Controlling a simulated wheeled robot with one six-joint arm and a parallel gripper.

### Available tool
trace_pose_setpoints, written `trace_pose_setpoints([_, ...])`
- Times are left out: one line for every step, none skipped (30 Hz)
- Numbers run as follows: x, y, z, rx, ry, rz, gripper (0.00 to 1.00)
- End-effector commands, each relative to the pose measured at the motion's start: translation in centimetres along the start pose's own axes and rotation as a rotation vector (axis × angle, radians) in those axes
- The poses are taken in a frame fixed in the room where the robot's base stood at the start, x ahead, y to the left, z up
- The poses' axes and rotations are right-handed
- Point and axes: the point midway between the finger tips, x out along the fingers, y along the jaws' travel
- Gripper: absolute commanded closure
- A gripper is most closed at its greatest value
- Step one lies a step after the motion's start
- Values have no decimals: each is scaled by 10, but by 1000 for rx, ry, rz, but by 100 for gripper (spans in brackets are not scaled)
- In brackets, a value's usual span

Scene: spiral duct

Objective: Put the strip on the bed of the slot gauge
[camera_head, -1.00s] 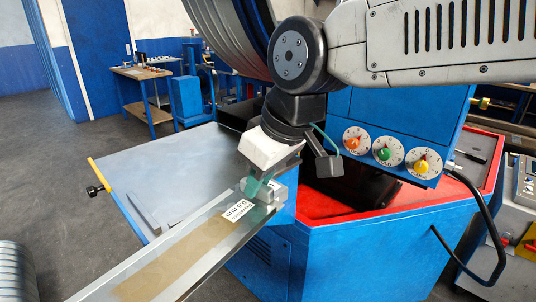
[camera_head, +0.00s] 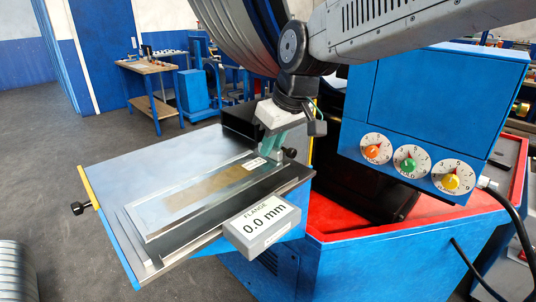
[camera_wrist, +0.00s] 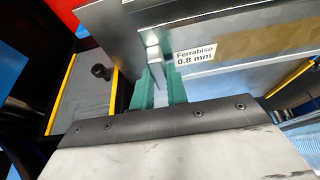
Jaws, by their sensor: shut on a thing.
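The strip (camera_head: 185,193) is a long shiny metal sheet with a brown patch and a white label. In the head view it lies roughly flat over the dark bed of the slot gauge (camera_head: 262,184), inside its outline; I cannot tell if it touches. The wrist view shows the strip (camera_wrist: 250,48) with its label reading "Ferrabiso 0.8 mm". My gripper (camera_head: 283,152), with green fingers, is shut on the strip's far right end near the label. The fingers (camera_wrist: 158,72) hide the gripped edge. The gauge's display reads "FLANGE 0.0 mm".
A grey table (camera_head: 130,165) with a yellow edge and black knob surrounds the gauge on the left. The blue machine (camera_head: 440,110) with three dials and a red-rimmed tray stands to the right. A large ribbed duct rises behind my arm.

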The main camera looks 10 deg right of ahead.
Motion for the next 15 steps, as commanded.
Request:
trace_pose_setpoints([2,2,-4,0,0,-1,100])
trace_pose_setpoints([3,2,-6,0,0,-1,100])
trace_pose_setpoints([4,3,-8,0,0,-1,100])
trace_pose_setpoints([4,4,-9,-1,1,-1,100])
trace_pose_setpoints([5,4,-11,-1,1,-1,100])
trace_pose_setpoints([7,5,-13,-1,1,-1,100])
trace_pose_setpoints([8,7,-16,-1,0,-1,100])
trace_pose_setpoints([12,7,-15,-1,-2,-2,100])
trace_pose_setpoints([18,6,-12,-1,-2,-2,100])
trace_pose_setpoints([22,6,-9,-2,-2,-2,100])
trace_pose_setpoints([27,6,-7,-1,-3,-2,100])
trace_pose_setpoints([32,6,-5,-1,-1,-2,100])
trace_pose_setpoints([36,6,-4,-1,-2,-2,100])
trace_pose_setpoints([39,6,-3,-1,-1,-2,100])
trace_pose_setpoints([41,6,-2,-1,0,-2,100])
